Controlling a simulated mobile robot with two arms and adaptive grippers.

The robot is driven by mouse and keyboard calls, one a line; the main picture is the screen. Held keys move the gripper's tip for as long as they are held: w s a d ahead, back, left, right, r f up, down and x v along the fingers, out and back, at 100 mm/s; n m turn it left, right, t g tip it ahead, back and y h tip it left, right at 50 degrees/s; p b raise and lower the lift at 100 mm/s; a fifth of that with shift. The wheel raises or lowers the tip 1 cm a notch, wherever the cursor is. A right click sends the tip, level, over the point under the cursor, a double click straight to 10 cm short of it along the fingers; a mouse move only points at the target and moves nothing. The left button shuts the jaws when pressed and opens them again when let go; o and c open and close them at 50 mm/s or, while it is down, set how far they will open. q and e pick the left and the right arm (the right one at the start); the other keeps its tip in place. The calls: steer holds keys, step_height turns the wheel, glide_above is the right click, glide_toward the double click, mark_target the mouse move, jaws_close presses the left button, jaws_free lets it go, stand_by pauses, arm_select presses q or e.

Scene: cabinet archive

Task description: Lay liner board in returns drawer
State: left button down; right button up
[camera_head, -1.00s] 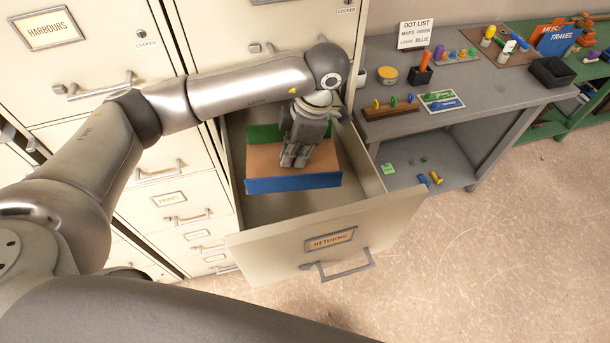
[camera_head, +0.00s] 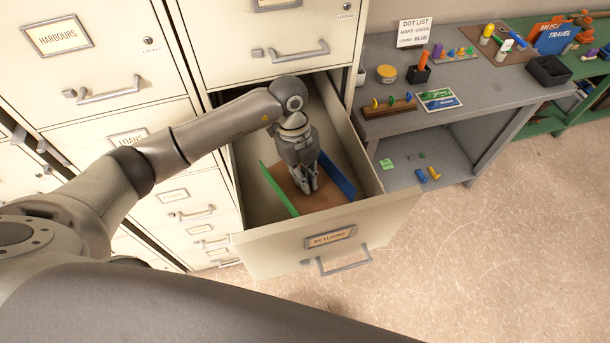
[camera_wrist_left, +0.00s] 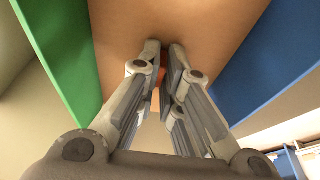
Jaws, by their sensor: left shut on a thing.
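The liner board (camera_head: 330,194) is a brown sheet with a green strip along its left side and a blue strip along its right. It is inside the open returns drawer (camera_head: 375,232), turned somewhat askew to the walls. I cannot tell whether it touches the drawer floor. My left gripper (camera_head: 306,188) points down over its middle and is shut on it. In the left wrist view, the fingertips (camera_wrist_left: 163,55) meet at the brown face of the board (camera_wrist_left: 120,35), with a small orange part between them. My right gripper is not in view.
Cream cabinet drawers (camera_head: 115,82) stand behind and left of the open drawer. A grey desk (camera_head: 480,90) with a pegged wooden rack (camera_head: 388,108), a yellow tin (camera_head: 386,73) and a black box (camera_head: 550,71) is at right. The floor in front is clear.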

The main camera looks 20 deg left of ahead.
mark_target(304, 194)
arm_select(q)
steer(key=shift+f+n, duration=0.15)
steer(key=shift+n, duration=0.35)
steer(key=shift+w+a, duration=0.1)
steer(key=shift+f+b, duration=2.6)
steer(key=shift+f, duration=1.1)
steer(key=shift+f, duration=0.3)
steer(key=c, duration=1.5)
jaws_free()
steer(key=shift+c, duration=0.6)
steer(key=shift+r, duration=0.15)
